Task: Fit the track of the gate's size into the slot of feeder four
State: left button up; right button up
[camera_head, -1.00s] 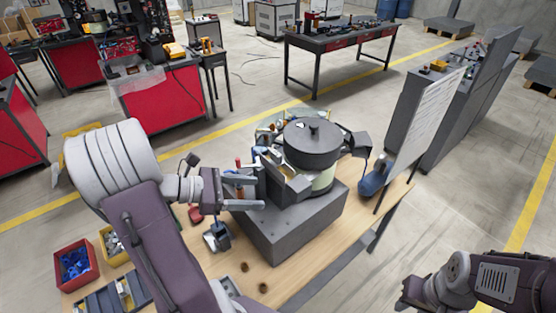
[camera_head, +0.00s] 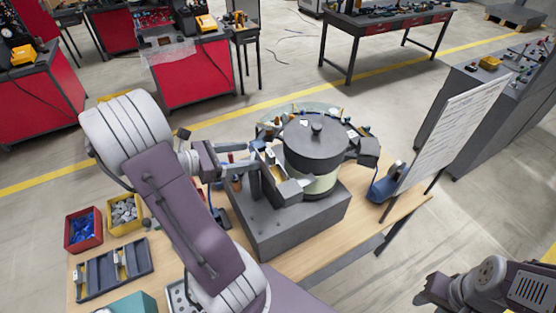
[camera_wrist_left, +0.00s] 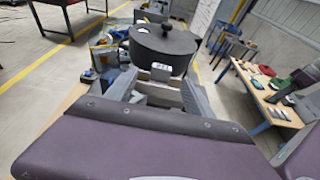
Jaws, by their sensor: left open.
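A feeder with a dark round bowl lid (camera_head: 315,140) stands on a grey block (camera_head: 290,225). A grey upright piece with a tan inside face (camera_head: 273,173) is at the bowl's left side; I cannot tell whether it is the slot or a track. My left gripper (camera_head: 243,160) is open beside it, fingers pointing at the feeder. In the left wrist view the fingers (camera_wrist_left: 160,88) are spread before the bowl (camera_wrist_left: 162,48), with nothing clearly held between them. A small label (camera_wrist_left: 161,66) is too small to read surely. My right gripper (camera_head: 432,290) is at the lower right, its fingers unclear.
A dark compartment tray (camera_head: 112,270) with small pale pieces lies at the table's left. A red bin (camera_head: 83,230) of blue parts and a yellow bin (camera_head: 123,214) of grey parts stand behind it. A blue tape dispenser-like object (camera_head: 387,185) and a white board (camera_head: 455,140) are at right.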

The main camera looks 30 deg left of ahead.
aim_at(267, 154)
pick_arm(q)
jog(key=shift+p+x, duration=0.4)
jog(key=shift+x, duration=1.25)
jog(key=p+x, duration=0.1)
jog(key=x, duration=0.1)
jog(key=p+x, duration=0.1)
jog(key=x, duration=0.1)
jog(key=shift+d, duration=0.3)
jog(key=shift+w+f, duration=0.1)
jog(key=shift+w, duration=0.05)
jog(key=shift+w+f, duration=0.1)
jog(key=shift+f, duration=0.05)
jog(key=shift+w+d, duration=0.1)
jog(key=c, duration=0.7)
grip_shut()
pick_arm(e)
notch_tip(267, 154, up, 3)
jog(key=shift+s+r, duration=0.1)
